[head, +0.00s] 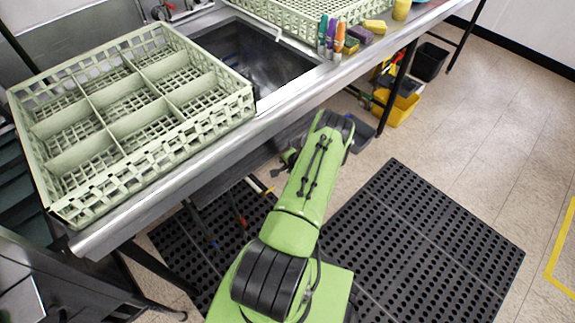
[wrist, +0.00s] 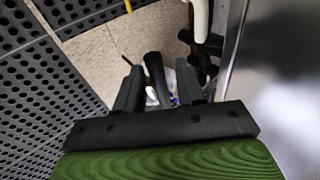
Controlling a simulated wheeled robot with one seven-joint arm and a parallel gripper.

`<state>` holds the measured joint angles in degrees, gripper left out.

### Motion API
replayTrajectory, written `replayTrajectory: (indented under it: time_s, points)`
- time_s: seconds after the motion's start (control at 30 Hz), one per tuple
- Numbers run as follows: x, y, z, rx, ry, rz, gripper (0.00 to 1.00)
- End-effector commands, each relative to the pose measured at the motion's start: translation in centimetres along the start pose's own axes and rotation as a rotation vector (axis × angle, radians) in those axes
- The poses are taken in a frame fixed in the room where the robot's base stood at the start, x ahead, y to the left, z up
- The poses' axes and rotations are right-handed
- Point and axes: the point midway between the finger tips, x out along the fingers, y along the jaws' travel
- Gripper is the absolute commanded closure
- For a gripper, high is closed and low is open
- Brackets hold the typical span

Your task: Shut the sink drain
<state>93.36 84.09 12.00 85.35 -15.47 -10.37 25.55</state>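The sink basin (head: 262,58) is a dark steel well in the counter between two pale green racks; its drain opening does not show. My gripper (wrist: 159,90) has its two dark fingers apart in the wrist view. A dark rod-like part (wrist: 155,76) shows between the fingers; I cannot tell whether it is near or touching, or whether it belongs to the drain. A cream handle-like piece (wrist: 200,18) stands above the right finger, beside dark fittings. In the head view my gripper (head: 279,172) is small, beside the counter's front edge, partly hidden by my arm.
Bottles (head: 331,38) and sponges stand right of the sink. Counter legs (head: 395,95) and yellow and black bins (head: 395,105) are below. Black mats (head: 420,230) cover the floor; the right floor is clear.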

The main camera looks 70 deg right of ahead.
Motion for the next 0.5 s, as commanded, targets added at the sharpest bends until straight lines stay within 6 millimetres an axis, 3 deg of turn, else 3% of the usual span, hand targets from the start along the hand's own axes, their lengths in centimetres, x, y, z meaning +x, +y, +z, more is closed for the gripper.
replayTrajectory:
  time_s: [0.13, 0.23, 0.5]
  points:
    - [-0.1, 0.0, 0.0, 0.0, -0.001, 0.0, 0.61]
    - [-1.2, -0.1, -0.1, 0.0, 0.001, 0.0, 0.61]
    - [-8.7, -0.2, -0.1, 0.002, 0.002, 0.002, 0.61]
